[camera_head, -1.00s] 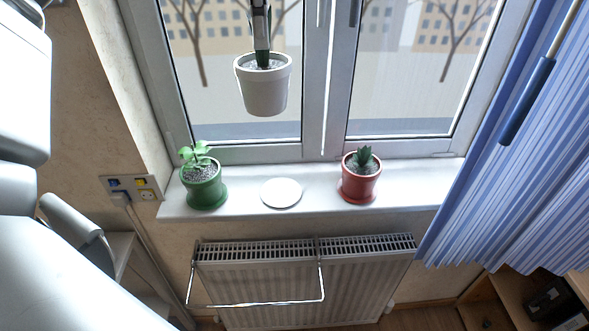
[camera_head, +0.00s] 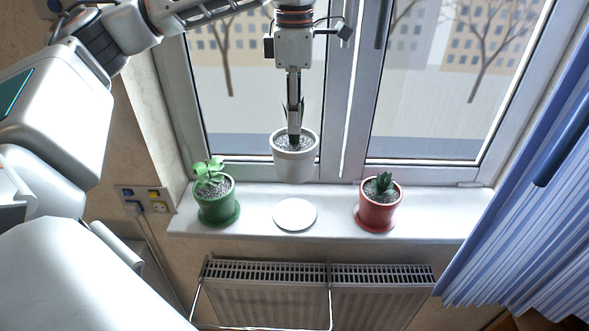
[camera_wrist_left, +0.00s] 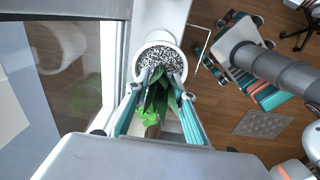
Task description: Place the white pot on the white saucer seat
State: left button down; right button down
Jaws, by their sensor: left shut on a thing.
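The white pot (camera_head: 294,166), with dark soil and a green leafy plant, hangs upright from my left gripper (camera_head: 295,130). It is in front of the window, above the white saucer seat (camera_head: 295,215) and apart from it. The saucer is a flat round disc on the sill, empty, and in the head view it sits just below the pot. In the left wrist view the pot (camera_wrist_left: 146,48) is at the fingertips, its leaves between the two fingers; where exactly they grip is partly hidden by leaves. My right gripper is not in view.
On the sill (camera_head: 335,222), a green pot (camera_head: 217,205) stands left of the saucer and a red pot (camera_head: 377,212) stands right. The window (camera_head: 425,90) is close behind. A radiator (camera_head: 270,295) is below, a blue curtain (camera_head: 520,210) at the right.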

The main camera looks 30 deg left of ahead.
aim_at(294, 170)
pick_arm(q)
notch_tip(294, 170, down, 14)
jog(key=shift+r, duration=0.1)
dwell(0.5)
jog(key=c, duration=1.7)
grip_release()
jog(key=shift+f, duration=0.2)
notch_tip(294, 170, up, 12)
jog(key=shift+f, duration=0.15)
jog(key=shift+r, duration=0.3)
